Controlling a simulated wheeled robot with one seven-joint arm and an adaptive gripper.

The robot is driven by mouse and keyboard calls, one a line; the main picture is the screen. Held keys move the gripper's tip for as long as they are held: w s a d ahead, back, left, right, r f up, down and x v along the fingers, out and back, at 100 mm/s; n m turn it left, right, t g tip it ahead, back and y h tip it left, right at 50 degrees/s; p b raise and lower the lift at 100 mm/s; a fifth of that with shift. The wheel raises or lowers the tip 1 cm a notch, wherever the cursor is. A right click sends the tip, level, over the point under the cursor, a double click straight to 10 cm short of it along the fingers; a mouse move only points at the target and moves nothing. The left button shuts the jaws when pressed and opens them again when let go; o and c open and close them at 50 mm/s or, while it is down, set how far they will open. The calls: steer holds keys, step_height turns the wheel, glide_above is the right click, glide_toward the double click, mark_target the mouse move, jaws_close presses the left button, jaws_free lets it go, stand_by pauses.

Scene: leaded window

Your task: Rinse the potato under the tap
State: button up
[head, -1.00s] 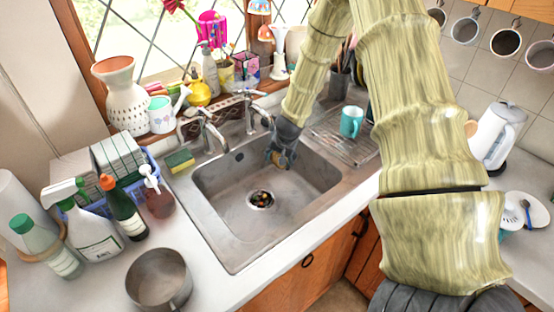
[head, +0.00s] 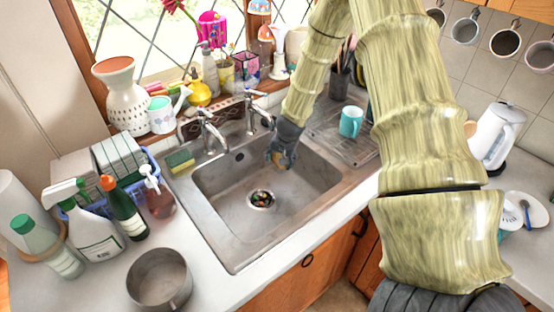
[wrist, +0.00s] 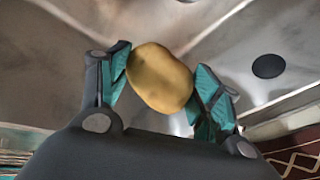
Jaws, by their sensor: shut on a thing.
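The yellow-brown potato (wrist: 160,78) is held between the two teal-padded fingers of my gripper (wrist: 162,88) in the wrist view. In the head view my gripper (head: 279,159) points down into the back right part of the grey sink (head: 238,222), and its fingers mostly hide the potato. Two chrome taps stand at the back rim: a left tap (head: 208,128) and a right tap (head: 258,112). My gripper is below and a little right of the right tap's spout. I see no water running from either tap.
A sponge (head: 180,160) lies on the sink's left rim. Bottles, including a white spray bottle (head: 95,235), and a metal pot (head: 159,279) stand on the left counter. A teal mug (head: 351,121) stands on the drainer at right. The basin floor is clear around the drain (head: 261,199).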

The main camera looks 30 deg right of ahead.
steer(key=s+a+b, duration=0.1)
steer(key=s+a, duration=0.2)
steer(key=s, duration=0.4)
steer(key=shift+a, duration=0.25)
stand_by(0.9)
steer(key=shift+s, duration=0.1)
stand_by(0.5)
steer(key=shift+r, duration=0.1)
stand_by(0.4)
steer(key=s+a+r+p, duration=0.2)
steer(key=s+r, duration=0.1)
steer(key=s, duration=0.1)
steer(key=shift+s+r, duration=0.25)
steer(key=shift+r, duration=0.15)
stand_by(0.3)
steer(key=shift+a+r, duration=0.1)
steer(key=shift+r, duration=0.05)
stand_by(0.5)
